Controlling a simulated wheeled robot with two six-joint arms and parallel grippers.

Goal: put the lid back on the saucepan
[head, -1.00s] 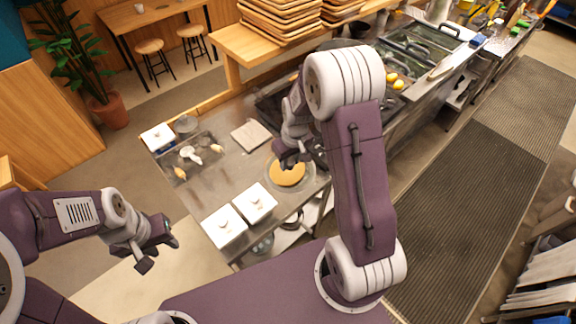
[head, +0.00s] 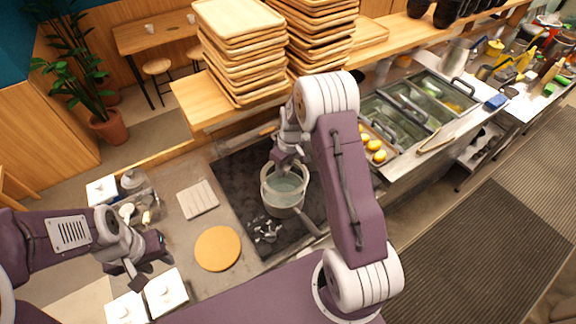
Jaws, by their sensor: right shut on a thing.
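The saucepan (head: 284,211) stands on the dark stove, its handle pointing toward the lower right. A clear, pale-rimmed round lid (head: 287,187) is over the pan's mouth. My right gripper (head: 285,163) is at the lid's upper part, shut on the lid; the grip itself is partly hidden by the wrist. I cannot tell whether the lid rests on the rim or hangs just above it. My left gripper (head: 155,272) is open and empty, at the lower left above the counter's edge, well away from the pan.
A round tan board (head: 217,248) lies bare on the counter, near a square pale board (head: 198,199). Two white lidded containers (head: 166,291) stand at the front left. A burner (head: 267,231) shows in front of the pan. Stacked wooden trays (head: 240,52) rise on the shelf behind.

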